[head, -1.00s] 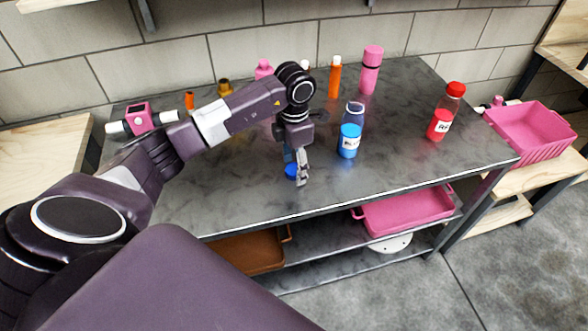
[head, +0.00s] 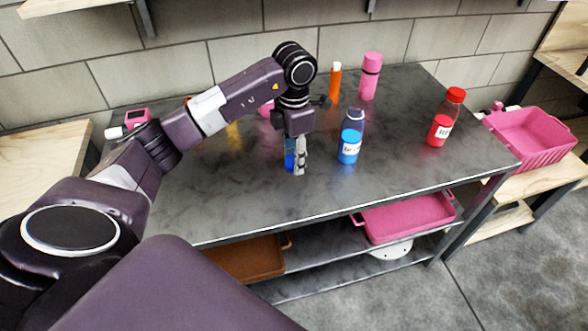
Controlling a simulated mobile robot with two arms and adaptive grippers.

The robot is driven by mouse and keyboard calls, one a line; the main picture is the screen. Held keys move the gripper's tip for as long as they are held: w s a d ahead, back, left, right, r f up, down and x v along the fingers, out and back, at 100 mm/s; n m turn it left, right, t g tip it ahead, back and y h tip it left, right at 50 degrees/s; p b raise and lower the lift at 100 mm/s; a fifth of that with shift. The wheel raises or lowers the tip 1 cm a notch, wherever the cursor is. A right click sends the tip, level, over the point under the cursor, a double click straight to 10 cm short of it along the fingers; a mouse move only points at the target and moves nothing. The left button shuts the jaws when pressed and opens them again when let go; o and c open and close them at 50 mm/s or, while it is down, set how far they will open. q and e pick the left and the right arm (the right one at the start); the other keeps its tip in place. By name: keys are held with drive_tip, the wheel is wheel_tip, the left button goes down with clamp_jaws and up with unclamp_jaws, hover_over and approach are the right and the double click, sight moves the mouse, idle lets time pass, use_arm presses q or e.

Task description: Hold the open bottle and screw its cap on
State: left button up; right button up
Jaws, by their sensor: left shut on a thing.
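The open bottle (head: 350,146) stands upright on the grey table (head: 400,180), with blue liquid, a white label and a clear upper part without a cap. My left gripper (head: 295,167) points down just left of the bottle, apart from it. It is shut on the blue cap (head: 289,162), which is mostly hidden by the fingers; its exact height above the table is hard to tell. My right gripper is out of view.
A red bottle (head: 446,118) with a cap stands at the right. A pink bottle (head: 370,76) and an orange bottle (head: 334,84) stand at the back. The front right of the table is clear. A pink tray (head: 410,216) sits on the shelf below.

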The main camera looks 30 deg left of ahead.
use_arm(q)
wheel_tip(320, 180, up, 15)
drive_tip(key=shift+f+p, duration=0.15)
drive_tip(key=shift+p, duration=0.15)
